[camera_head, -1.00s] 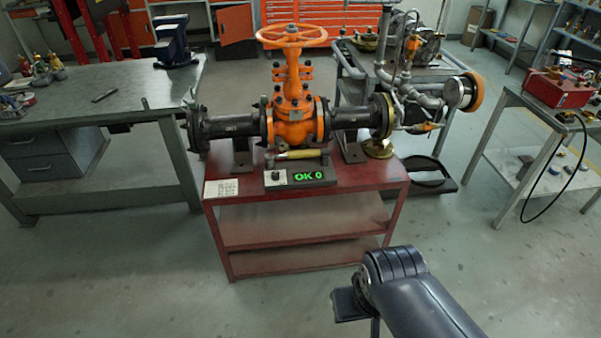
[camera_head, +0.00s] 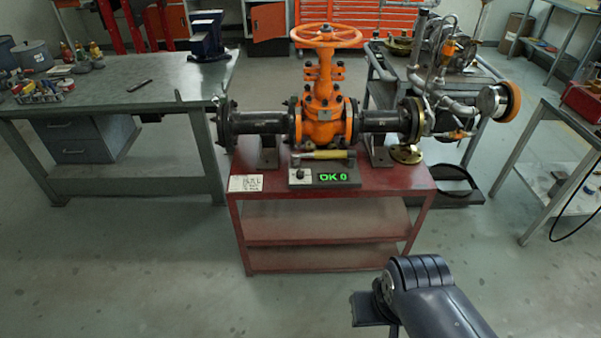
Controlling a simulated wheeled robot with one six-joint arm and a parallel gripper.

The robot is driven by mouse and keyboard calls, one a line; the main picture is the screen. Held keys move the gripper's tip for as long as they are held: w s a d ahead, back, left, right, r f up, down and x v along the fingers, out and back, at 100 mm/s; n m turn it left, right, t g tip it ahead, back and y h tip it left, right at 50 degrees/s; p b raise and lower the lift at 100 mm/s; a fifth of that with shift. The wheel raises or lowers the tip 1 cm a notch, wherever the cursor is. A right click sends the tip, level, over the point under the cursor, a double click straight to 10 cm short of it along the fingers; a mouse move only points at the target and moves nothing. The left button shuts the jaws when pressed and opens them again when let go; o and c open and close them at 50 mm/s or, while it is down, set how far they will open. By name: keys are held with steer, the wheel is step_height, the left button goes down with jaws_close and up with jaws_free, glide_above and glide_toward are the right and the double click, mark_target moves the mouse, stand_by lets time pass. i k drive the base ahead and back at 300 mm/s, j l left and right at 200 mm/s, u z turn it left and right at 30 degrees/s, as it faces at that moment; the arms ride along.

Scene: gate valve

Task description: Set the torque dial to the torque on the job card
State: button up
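The torque dial (camera_head: 299,175) is a small dark knob on a pale plate at the left end of a grey box. The box's display (camera_head: 333,177) glows green and appears to read "OK 0". The job card (camera_head: 259,183) is a white sheet at the front left of the red bench; its print is too small to read. A torque wrench (camera_head: 324,155) with a yellowish handle lies just behind the display. My arm shows at the bottom right, in front of and apart from the bench. My gripper's fingers cannot be made out.
The red bench (camera_head: 320,206) carries an orange gate valve (camera_head: 323,110) between dark pipes. A grey workbench (camera_head: 110,88) stands left. A cart with pipework (camera_head: 440,90) stands behind right, and a metal table (camera_head: 570,130) at far right. The floor before the red bench is clear.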

mark_target(299, 174)
steer(key=i+l, duration=0.15)
steer(key=i, duration=0.4)
steer(key=i+l, duration=0.15)
steer(key=i, duration=0.4)
